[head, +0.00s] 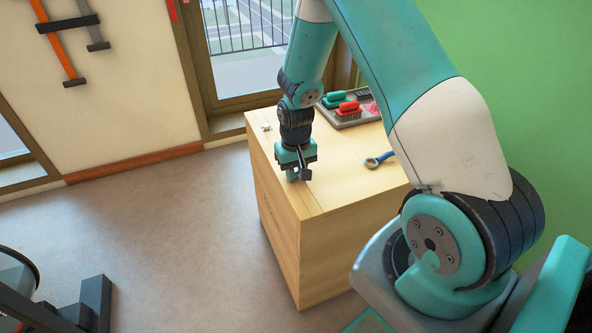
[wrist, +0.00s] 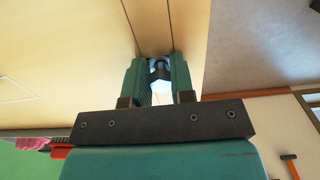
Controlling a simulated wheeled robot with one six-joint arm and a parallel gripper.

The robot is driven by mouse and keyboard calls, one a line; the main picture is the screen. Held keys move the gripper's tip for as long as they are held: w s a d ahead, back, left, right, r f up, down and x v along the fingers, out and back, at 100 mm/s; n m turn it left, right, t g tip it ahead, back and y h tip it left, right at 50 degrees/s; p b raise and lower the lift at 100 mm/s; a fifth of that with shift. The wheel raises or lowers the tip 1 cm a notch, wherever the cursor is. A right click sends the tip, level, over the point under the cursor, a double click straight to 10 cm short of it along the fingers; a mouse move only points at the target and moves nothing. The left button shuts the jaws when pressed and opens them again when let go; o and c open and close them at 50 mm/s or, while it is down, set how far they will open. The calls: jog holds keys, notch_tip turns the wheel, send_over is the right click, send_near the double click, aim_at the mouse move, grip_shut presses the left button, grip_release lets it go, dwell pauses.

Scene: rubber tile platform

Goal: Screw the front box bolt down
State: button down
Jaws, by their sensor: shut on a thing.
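The wooden box (head: 345,240) stands on the floor with its pale top showing. My gripper (head: 297,175) points down at the left part of the box top, close to the left edge. In the wrist view, the two teal fingers of my gripper (wrist: 160,82) are shut on a bolt (wrist: 160,67), whose dark and pale parts show between them. The fingers hide the bolt in the head view. I cannot tell how far the bolt is screwed in.

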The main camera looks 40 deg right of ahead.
aim_at(296, 171)
dwell(0.9)
jog(key=c, duration=0.9)
grip_release()
notch_tip(296, 171, up, 17)
jog(key=p, duration=0.3)
jog(key=shift+r, duration=0.2)
